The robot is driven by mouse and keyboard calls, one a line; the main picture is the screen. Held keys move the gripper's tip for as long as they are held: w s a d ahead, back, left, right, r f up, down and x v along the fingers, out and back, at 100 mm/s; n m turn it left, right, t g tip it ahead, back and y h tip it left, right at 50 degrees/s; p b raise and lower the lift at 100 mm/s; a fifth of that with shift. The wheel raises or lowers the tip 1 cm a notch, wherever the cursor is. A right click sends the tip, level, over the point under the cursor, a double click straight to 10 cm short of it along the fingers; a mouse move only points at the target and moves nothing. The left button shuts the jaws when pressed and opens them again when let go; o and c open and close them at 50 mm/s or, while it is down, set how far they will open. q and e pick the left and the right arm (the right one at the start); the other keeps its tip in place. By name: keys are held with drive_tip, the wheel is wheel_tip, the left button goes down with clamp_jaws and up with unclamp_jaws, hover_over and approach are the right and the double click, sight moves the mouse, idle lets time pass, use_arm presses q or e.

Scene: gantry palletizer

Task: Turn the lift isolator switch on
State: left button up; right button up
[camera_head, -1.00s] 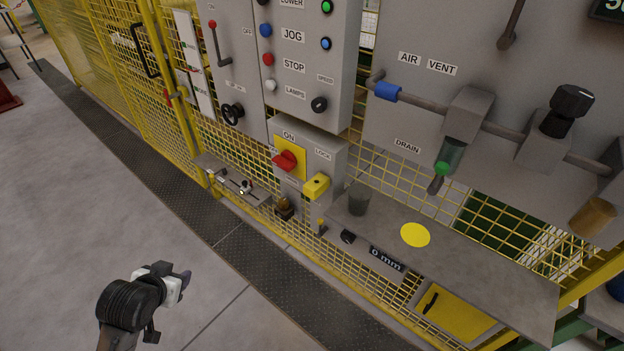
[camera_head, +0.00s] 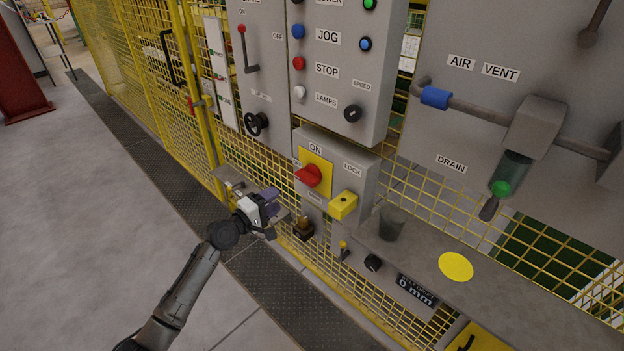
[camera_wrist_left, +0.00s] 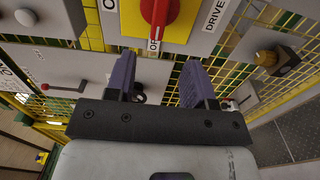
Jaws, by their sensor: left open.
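The isolator switch is a red rotary knob (camera_head: 308,176) on a yellow plate (camera_head: 322,160), on a grey box with ON above it and a yellow lock part (camera_head: 343,206) at its lower right. In the left wrist view the red knob (camera_wrist_left: 156,10) is at the top, its end lying beside the word OFF. My left gripper (camera_head: 272,197) is below and left of the knob, apart from it. In the wrist view its two purple fingers (camera_wrist_left: 158,72) are spread with nothing between them. My right gripper is not in view.
A button panel (camera_head: 345,70) hangs above the switch box. A grey shelf (camera_head: 420,262) with a dark cup (camera_head: 391,223) and a yellow disc (camera_head: 456,267) juts out at the right. Yellow mesh fence (camera_head: 150,90) stands behind. The floor at left is open.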

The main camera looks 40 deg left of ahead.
sight(303, 181)
use_arm(q)
drive_tip(key=w+b, duration=0.1)
drive_tip(key=w, duration=0.3)
drive_tip(key=w+d+b, duration=0.1)
drive_tip(key=w+b, duration=0.1)
drive_tip(key=w, duration=0.2)
drive_tip(key=w+b, duration=0.1)
drive_tip(key=w, duration=0.3)
drive_tip(key=shift+d, duration=0.2)
drive_tip(key=shift+w+d+b, duration=0.1)
drive_tip(key=shift+w+b, duration=0.5)
drive_tip(key=shift+w, duration=0.25)
drive_tip(key=shift+c, duration=0.2)
clamp_jaws()
